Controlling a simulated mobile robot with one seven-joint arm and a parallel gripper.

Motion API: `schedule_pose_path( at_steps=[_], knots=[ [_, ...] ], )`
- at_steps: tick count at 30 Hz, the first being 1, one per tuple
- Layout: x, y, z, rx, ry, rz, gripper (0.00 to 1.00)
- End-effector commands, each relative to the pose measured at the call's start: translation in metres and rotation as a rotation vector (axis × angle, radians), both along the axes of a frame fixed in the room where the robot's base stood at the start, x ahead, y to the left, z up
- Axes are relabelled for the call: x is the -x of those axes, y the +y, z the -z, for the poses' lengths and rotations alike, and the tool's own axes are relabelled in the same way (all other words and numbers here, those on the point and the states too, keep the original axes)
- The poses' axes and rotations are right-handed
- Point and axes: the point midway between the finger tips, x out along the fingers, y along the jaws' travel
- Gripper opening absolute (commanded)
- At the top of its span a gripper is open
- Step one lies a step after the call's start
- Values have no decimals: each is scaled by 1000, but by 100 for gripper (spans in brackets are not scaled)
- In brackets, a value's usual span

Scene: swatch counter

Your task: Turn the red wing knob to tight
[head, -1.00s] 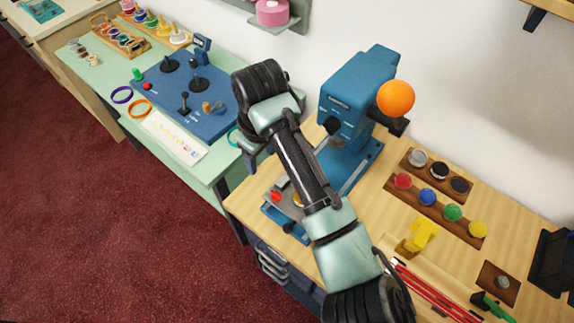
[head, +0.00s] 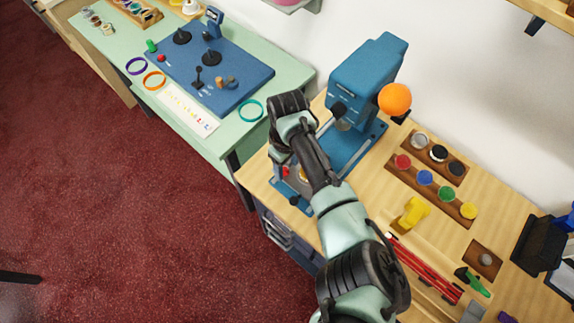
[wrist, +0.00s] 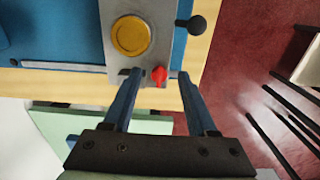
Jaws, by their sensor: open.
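The red wing knob (wrist: 159,75) sits at the edge of a grey plate (wrist: 165,38) in the wrist view, beside a round yellow disc (wrist: 131,36). My gripper (wrist: 157,76) is open. Its two blue fingers reach either side of the knob in the picture, with gaps on both sides. I cannot tell how far above or below the knob the fingertips are. In the head view the knob (head: 286,172) is a small red spot left of my arm, which partly covers the plate.
The blue press (head: 364,75) with an orange ball (head: 395,98) stands behind my arm. A black ball handle (wrist: 197,24) sticks out near the knob. Paint pots in a wooden rack (head: 405,170) stand to the right. The green table (head: 229,135) is at left.

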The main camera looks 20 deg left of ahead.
Motion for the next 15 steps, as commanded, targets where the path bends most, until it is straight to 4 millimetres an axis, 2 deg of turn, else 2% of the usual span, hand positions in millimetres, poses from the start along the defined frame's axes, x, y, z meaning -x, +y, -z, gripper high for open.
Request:
schedule_pose_path(
  at_steps=[6,15],
  knots=[
    [0,1,19,0,-1,0,58],
    [0,1,22,-1,-1,0,58]
  ],
)
